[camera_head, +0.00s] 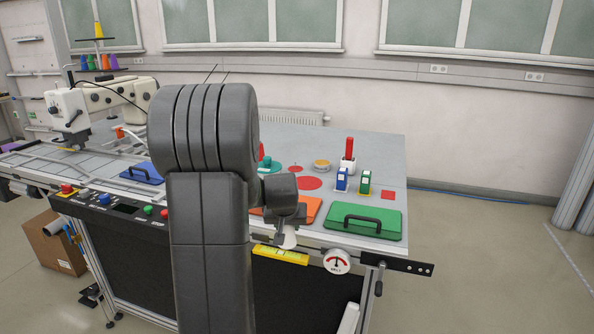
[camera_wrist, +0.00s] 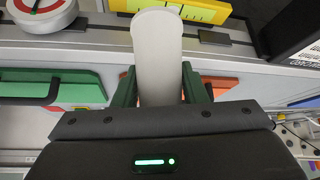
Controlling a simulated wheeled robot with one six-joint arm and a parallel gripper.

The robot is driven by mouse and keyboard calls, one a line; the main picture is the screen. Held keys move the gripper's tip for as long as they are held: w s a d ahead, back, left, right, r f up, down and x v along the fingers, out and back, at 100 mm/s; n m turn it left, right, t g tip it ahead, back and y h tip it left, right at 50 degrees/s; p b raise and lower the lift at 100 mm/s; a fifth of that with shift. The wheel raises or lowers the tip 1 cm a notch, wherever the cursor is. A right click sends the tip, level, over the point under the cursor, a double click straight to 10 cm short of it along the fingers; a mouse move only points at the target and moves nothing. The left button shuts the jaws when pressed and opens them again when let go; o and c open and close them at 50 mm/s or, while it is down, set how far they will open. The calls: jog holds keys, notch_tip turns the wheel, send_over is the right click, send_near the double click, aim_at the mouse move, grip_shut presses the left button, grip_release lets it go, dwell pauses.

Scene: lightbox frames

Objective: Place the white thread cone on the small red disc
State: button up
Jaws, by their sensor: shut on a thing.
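The white thread cone (camera_head: 287,240) is in my gripper (camera_head: 289,222), in front of the table's front edge. In the wrist view the cone (camera_wrist: 157,45) stands between the two green fingers of my gripper (camera_wrist: 158,88), which are shut on it. The small red disc (camera_head: 296,169) lies flat on the table top, farther back than my gripper. A larger red disc (camera_head: 309,183) lies just in front of it. My arm hides part of the table to the left of the discs.
A green panel with a black handle (camera_head: 362,221) and an orange panel (camera_head: 306,209) lie near the front edge. Blue (camera_head: 342,180) and green (camera_head: 365,182) blocks, a red post (camera_head: 348,152) and a yellow-topped disc (camera_head: 321,163) stand near the discs. A gauge (camera_head: 337,261) is on the front.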

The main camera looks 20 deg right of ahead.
jog(key=d+r+m+h, duration=0.1)
jog(key=d+r, duration=0.2)
jog(key=d, duration=0.4)
jog(key=d+r+m+g, duration=0.1)
jog(key=d+r+m, duration=0.1)
jog(key=d+r, duration=0.2)
jog(key=d+r+m+h, duration=0.1)
jog(key=d+r+m, duration=0.1)
jog(key=d, duration=0.8)
jog(key=shift+w+d+r+g+h, duration=0.2)
jog(key=shift+w+r+g+h, duration=0.15)
jog(key=shift+r, duration=0.45)
